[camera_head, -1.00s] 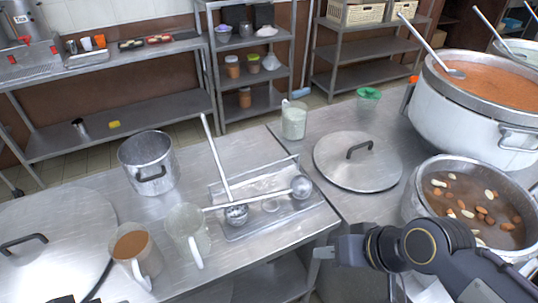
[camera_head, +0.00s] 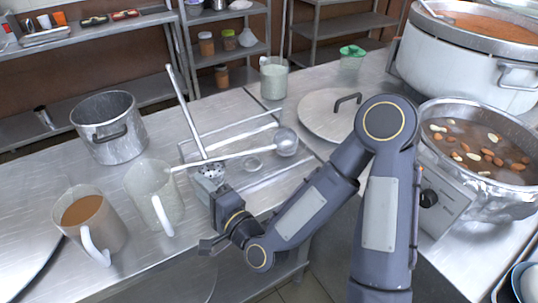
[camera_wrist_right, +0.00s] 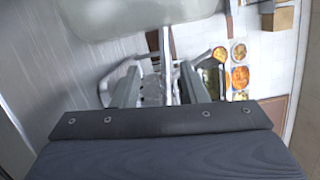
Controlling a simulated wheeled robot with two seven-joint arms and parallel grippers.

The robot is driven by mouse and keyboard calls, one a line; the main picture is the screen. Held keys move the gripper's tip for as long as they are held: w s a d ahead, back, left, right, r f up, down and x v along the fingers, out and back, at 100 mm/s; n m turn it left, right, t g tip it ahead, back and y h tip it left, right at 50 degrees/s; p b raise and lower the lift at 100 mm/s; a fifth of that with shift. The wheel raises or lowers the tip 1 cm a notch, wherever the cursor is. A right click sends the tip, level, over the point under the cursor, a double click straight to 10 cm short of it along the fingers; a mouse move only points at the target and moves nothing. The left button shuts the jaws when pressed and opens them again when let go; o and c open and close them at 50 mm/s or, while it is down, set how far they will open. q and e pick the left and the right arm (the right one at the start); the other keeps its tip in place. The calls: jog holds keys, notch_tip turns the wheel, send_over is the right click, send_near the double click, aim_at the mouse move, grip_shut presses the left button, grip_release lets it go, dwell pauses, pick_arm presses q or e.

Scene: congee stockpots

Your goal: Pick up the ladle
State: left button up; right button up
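One ladle (camera_head: 185,112) leans with its handle rising to the upper left and its bowl low on the shallow metal tray (camera_head: 183,150). A second ladle (camera_head: 286,142) lies across the tray, its bowl at the right and its handle reaching left across the first. My right gripper (camera_head: 212,180) is low at the tray's front edge, close by the first ladle's bowl. In the right wrist view its two fingers (camera_wrist_right: 160,86) are apart, with greyish metal shapes beyond or between them; I cannot tell whether they touch a ladle. My left gripper is out of view.
A clear jug (camera_head: 155,200) stands just left of my right gripper, with a brown-filled jug (camera_head: 90,222) farther left. An empty pot (camera_head: 108,128) is behind them. A lid (camera_head: 318,112) and full stockpots (camera_head: 480,150) are to the right.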

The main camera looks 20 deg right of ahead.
aim_at(185, 168)
jog(key=shift+w+a, duration=0.25)
jog(key=shift+w, duration=0.25)
jog(key=x, duration=0.1)
jog(key=p+x, duration=0.1)
jog(key=x, duration=0.1)
jog(key=r+x, duration=0.1)
jog(key=x, duration=0.1)
jog(key=shift+w, duration=0.3)
jog(key=shift+w+a+f+p, duration=0.1)
jog(key=shift+w+a+p, duration=0.2)
jog(key=shift+w, duration=0.2)
grip_shut()
dwell(0.4)
